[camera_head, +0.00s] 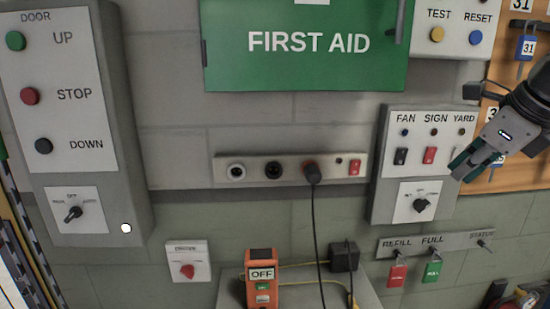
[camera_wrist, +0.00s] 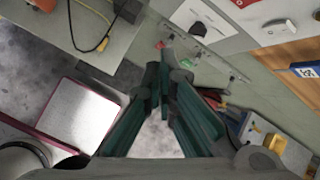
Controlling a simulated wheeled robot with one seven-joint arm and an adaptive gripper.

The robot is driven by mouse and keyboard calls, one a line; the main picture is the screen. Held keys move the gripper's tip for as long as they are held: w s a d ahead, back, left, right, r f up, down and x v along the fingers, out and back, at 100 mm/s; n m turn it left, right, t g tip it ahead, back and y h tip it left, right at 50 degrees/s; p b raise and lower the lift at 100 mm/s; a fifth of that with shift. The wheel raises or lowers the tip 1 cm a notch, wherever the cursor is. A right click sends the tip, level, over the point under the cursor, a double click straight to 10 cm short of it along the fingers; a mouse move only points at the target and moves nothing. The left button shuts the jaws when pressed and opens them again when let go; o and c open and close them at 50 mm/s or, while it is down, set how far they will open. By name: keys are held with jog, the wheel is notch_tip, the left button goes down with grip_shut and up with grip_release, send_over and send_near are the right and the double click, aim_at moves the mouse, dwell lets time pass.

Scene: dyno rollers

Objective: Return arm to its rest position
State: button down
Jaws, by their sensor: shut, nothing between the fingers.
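My gripper (camera_head: 462,172) shows at the right edge of the head view, with dark green fingers pointing down and to the left. It hangs in front of the right side of the FAN, SIGN, YARD switch panel (camera_head: 398,185) and hides part of it. In the wrist view my gripper (camera_wrist: 164,76) reaches up the middle of the picture, its fingertips together and holding nothing. Whether it touches the panel cannot be told.
A socket strip (camera_head: 255,168) with a plugged black cable is at the centre. A DOOR panel (camera_head: 95,185) is at the left. A green first aid box (camera_head: 300,70) is above. An orange device (camera_head: 263,285) stands below. Tags (camera_head: 433,271) hang under the switch panel.

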jog(key=s+a+f+n, duration=0.4)
jog(key=s+a+n, duration=0.3)
jog(key=n, duration=0.7)
jog(key=s+a+f+n+g, duration=0.1)
jog(key=s+a+f+n, duration=0.4)
jog(key=n, duration=1)
jog(key=s+a, duration=0.3)
jog(key=s, duration=0.1)
jog(key=shift+f+h, duration=0.2)
jog(key=shift+h, duration=0.1)
